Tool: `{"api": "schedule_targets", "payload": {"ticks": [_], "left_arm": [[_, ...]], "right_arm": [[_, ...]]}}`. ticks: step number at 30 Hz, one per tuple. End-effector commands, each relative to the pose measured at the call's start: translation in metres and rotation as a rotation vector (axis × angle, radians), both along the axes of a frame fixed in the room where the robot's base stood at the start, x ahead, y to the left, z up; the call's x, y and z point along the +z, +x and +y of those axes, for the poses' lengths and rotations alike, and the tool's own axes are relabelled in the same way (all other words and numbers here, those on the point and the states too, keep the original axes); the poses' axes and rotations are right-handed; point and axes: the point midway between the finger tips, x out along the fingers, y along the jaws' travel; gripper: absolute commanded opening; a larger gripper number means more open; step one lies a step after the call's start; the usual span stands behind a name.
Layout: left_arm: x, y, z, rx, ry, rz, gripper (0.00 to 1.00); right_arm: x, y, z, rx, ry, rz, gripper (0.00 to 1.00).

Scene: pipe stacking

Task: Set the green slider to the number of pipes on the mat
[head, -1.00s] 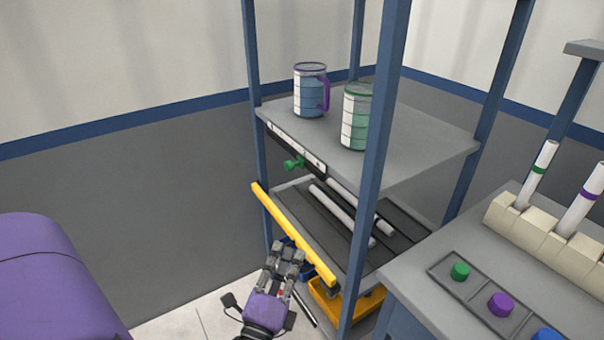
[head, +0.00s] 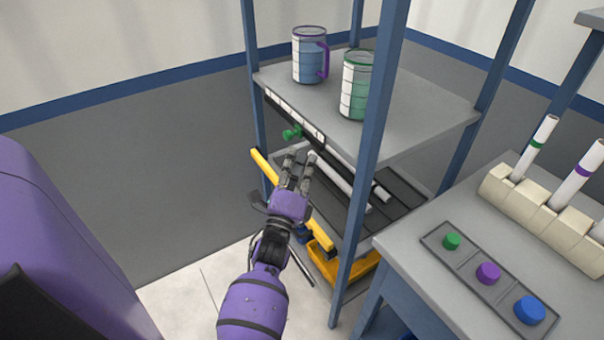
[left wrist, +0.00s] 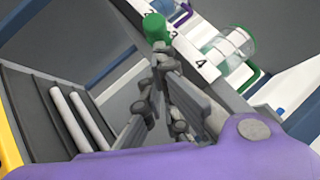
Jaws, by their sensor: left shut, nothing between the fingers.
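The green slider (head: 291,132) sits on a rail along the front edge of the upper shelf. In the left wrist view its green knob (left wrist: 156,27) is near the printed 2 and 3; the exact mark is unclear. Two white pipes (head: 345,184) lie side by side on the dark ribbed mat (head: 408,188) on the shelf below; both pipes also show in the left wrist view (left wrist: 70,125). My left gripper (head: 300,156) is shut and empty, just below and in front of the slider. Its fingertips (left wrist: 163,52) appear close to the knob; contact is unclear. My right gripper is out of view.
A yellow bar (head: 263,168) edges the lower shelf. Blue posts (head: 370,150) frame the rack. Two measuring mugs, blue (head: 309,58) and green (head: 356,85), stand on the upper shelf. At right, a table holds a button panel (head: 462,262) and a pipe holder (head: 535,215).

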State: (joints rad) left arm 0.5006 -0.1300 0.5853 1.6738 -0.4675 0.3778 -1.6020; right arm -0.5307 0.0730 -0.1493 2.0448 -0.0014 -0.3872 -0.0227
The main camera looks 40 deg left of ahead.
Motion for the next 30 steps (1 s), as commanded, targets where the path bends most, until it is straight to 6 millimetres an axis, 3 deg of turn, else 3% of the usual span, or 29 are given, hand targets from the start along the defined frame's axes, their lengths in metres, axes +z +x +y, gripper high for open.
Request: {"api": "schedule_targets", "payload": {"ticks": [15, 24, 30], "left_arm": [[0.004, 0.004, 0.009, 0.0, -0.001, 0.0, 0.0], [0.002, 0.022, 0.056, 0.0, 0.003, 0.001, 0.0], [0.005, 0.026, 0.064, -0.001, -0.002, -0.001, 0.0]], "right_arm": [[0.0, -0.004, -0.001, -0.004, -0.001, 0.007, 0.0], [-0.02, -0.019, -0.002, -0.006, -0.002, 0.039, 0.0], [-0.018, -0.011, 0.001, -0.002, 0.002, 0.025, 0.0]]}}
